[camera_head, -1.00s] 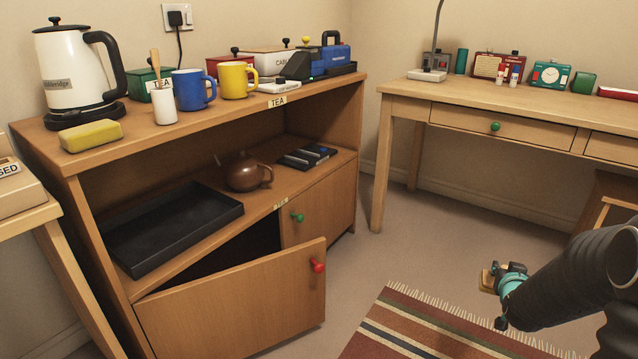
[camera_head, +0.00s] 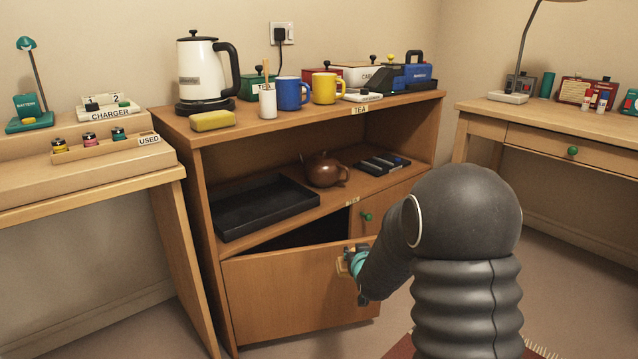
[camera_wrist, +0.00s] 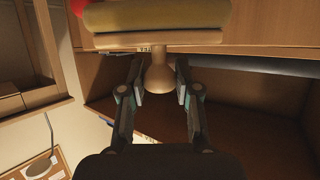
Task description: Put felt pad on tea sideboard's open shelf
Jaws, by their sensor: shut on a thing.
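The felt pad (camera_wrist: 155,17) is an olive-yellow pad on a pale wooden plate with a wooden knob. My gripper (camera_wrist: 160,78) is shut on the knob, one finger on each side, in the wrist view. In the head view my gripper (camera_head: 354,264) is in front of the tea sideboard (camera_head: 175,125), below shelf height, and overlaps the ajar left door; the pad (camera_head: 343,266) is mostly hidden. The open shelf (camera_head: 335,203) lies between the sideboard's top and its doors.
On the shelf are a black tray (camera_head: 225,225), a brown teapot (camera_head: 324,170) and a small dark tray (camera_head: 382,166). Bare shelf shows before the teapot. The left door (camera_head: 285,300) stands ajar; the right door's green knob (camera_head: 366,216) shows. A yellow block (camera_head: 213,120) lies on top.

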